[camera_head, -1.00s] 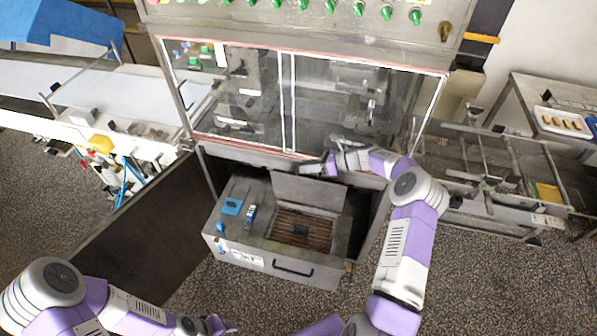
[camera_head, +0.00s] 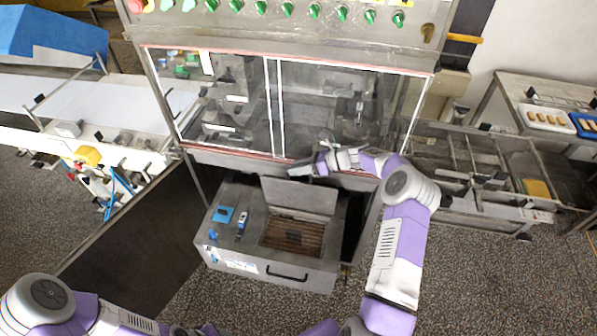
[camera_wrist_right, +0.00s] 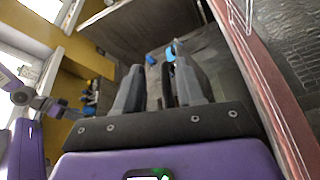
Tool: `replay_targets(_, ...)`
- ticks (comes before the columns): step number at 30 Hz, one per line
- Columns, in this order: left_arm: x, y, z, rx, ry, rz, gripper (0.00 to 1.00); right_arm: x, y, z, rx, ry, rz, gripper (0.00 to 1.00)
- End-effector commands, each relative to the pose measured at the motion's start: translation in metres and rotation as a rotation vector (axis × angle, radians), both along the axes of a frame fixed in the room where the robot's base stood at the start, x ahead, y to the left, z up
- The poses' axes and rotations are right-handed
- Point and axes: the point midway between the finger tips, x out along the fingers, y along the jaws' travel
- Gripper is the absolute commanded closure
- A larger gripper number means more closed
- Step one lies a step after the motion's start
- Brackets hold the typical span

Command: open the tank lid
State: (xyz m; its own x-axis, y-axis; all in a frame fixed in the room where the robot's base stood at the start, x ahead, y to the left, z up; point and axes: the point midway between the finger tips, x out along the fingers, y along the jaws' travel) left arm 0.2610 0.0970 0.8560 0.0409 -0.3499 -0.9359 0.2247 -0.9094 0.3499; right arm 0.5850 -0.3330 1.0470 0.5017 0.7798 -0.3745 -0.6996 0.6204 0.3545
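The tank (camera_head: 225,250) is a grey metal box on the floor under the machine, with a black handle on its front. Its flat metal lid (camera_head: 298,197) stands raised at the back of the opening, which shows a brown slatted grid (camera_head: 292,237). My right gripper (camera_head: 303,169) is just above and behind the lid's top edge; I cannot tell if it touches. In the right wrist view its fingers (camera_wrist_right: 160,58) stand apart, with nothing clearly held between them. My left gripper (camera_head: 205,330) is at the bottom edge, mostly cut off.
The machine's glazed front (camera_head: 270,105) stands right behind my right gripper. A dark panel (camera_head: 130,235) is left of the tank and a metal conveyor frame (camera_head: 470,170) to the right. The speckled floor before the tank is clear.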

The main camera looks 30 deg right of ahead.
Motion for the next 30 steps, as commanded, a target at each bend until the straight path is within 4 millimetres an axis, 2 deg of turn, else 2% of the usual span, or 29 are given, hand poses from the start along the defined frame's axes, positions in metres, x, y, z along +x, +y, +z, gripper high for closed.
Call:
replay_targets(3, 0.0, 0.0, -0.001, 0.0, 0.0, 0.0, 0.57, 0.0, 0.0, 0.026, -0.003, -0.004, 0.001, 0.62)
replay_targets(9, 0.0, 0.0, -0.002, 0.0, 0.0, 0.0, 0.57, 0.0, 0.0, 0.061, -0.003, -0.002, 0.0, 0.62)
replay_targets(15, 0.0, 0.0, -0.002, 0.0, 0.0, 0.0, 0.57, 0.0, -0.001, 0.078, -0.002, 0.0, -0.001, 0.62)
replay_targets(26, 0.0, 0.0, -0.003, 0.0, 0.0, 0.0, 0.57, 0.0, 0.001, 0.077, -0.006, 0.001, 0.002, 0.62)
replay_targets(29, 0.0, 0.0, -0.007, 0.0, 0.0, 0.0, 0.57, -0.002, 0.014, 0.055, -0.05, 0.001, 0.028, 0.62)
replay_targets(30, 0.0, 0.0, -0.01, 0.0, 0.0, 0.0, 0.57, -0.004, 0.024, 0.038, -0.084, 0.0, 0.05, 0.62)
